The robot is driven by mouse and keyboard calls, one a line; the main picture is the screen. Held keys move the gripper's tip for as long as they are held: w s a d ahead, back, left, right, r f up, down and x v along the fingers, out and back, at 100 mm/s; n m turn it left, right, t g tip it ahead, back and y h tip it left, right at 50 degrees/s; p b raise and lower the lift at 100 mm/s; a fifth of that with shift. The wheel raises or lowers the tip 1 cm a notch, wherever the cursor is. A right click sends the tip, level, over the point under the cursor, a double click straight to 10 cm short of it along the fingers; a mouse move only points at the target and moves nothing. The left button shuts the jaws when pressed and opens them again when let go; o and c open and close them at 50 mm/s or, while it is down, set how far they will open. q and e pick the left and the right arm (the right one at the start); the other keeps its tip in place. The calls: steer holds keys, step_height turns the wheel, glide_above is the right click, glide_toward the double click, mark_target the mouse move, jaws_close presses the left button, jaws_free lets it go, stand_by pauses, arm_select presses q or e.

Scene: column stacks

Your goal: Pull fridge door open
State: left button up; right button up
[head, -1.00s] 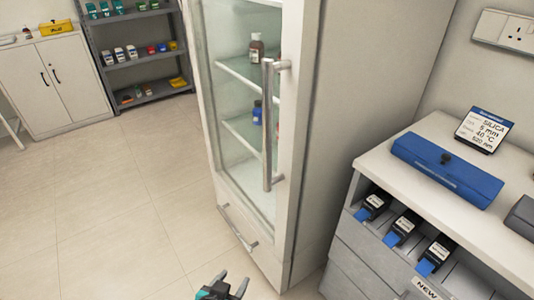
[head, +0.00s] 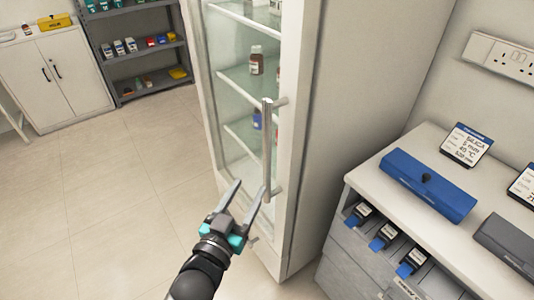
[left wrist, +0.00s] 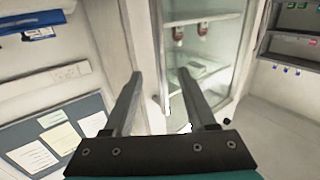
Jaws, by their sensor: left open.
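The fridge (head: 355,105) is a tall white cabinet with a glass door (head: 238,115) that looks closed. A long vertical silver handle (head: 267,145) stands on the right side of the door. My left gripper (head: 250,187) is open and empty, with its fingertips near the handle's lower end; whether they touch it I cannot tell. In the left wrist view the open fingers (left wrist: 160,75) point toward the fridge's glass front (left wrist: 205,50). My right gripper is not in view.
A brown bottle (head: 257,60) stands on a shelf behind the glass. A bench (head: 395,198) with a blue case (head: 428,185) is right of the fridge. A grey shelf unit (head: 140,60) and white cupboard (head: 60,80) stand at the back left. The tiled floor (head: 110,190) is clear.

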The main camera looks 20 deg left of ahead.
mark_target(265, 159)
arm_select(q)
steer(key=w, duration=0.8)
steer(key=w+d, duration=0.1)
steer(key=w, duration=0.3)
steer(key=shift+w+b, duration=0.1)
steer(key=shift+b, duration=0.2)
jaws_close()
stand_by(1.0)
